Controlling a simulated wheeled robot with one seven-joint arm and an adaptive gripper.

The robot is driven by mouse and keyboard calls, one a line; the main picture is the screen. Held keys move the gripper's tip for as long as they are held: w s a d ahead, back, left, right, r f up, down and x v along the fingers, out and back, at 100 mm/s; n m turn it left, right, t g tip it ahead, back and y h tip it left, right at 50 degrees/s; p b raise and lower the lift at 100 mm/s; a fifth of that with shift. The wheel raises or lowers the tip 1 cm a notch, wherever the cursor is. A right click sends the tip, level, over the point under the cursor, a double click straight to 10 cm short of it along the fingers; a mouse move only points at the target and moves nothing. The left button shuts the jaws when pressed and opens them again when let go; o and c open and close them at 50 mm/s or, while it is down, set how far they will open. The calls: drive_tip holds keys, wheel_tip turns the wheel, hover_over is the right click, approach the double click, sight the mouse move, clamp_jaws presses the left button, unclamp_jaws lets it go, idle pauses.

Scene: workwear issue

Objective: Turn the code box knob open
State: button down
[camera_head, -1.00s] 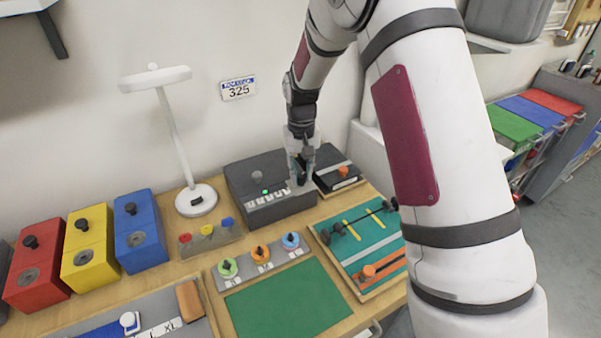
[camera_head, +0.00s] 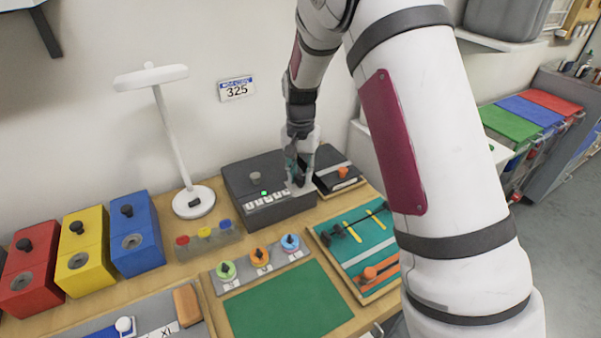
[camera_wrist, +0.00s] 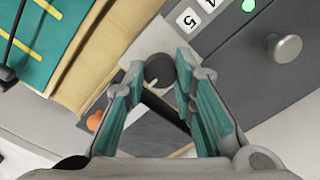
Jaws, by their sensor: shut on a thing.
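The code box (camera_head: 243,187) is dark grey and stands against the wall at the back of the bench. It has a lit green light (camera_head: 264,193), a row of white number keys (camera_head: 267,199) and a round grey knob on top (camera_head: 256,176). A dark round knob with a white mark (camera_wrist: 160,70) sits on a pale plate at its right end; my fingers hide it in the head view. My gripper (camera_head: 299,186) is over that end, its teal-padded fingers (camera_wrist: 159,76) shut on the dark knob from either side. The silver knob (camera_wrist: 288,48) stands apart from them.
A black case with an orange knob (camera_head: 343,172) lies close to the right. A green board with a black-ended rod (camera_head: 358,222) is in front of it. Coloured dials (camera_head: 260,257) and small coloured buttons (camera_head: 204,233) are in front and left. A white lamp (camera_head: 193,201) stands left.

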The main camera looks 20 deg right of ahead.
sight(300, 176)
idle(0.3)
drive_tip(key=c, duration=1.3)
unclamp_jaws()
wheel_tip(300, 176, up, 12)
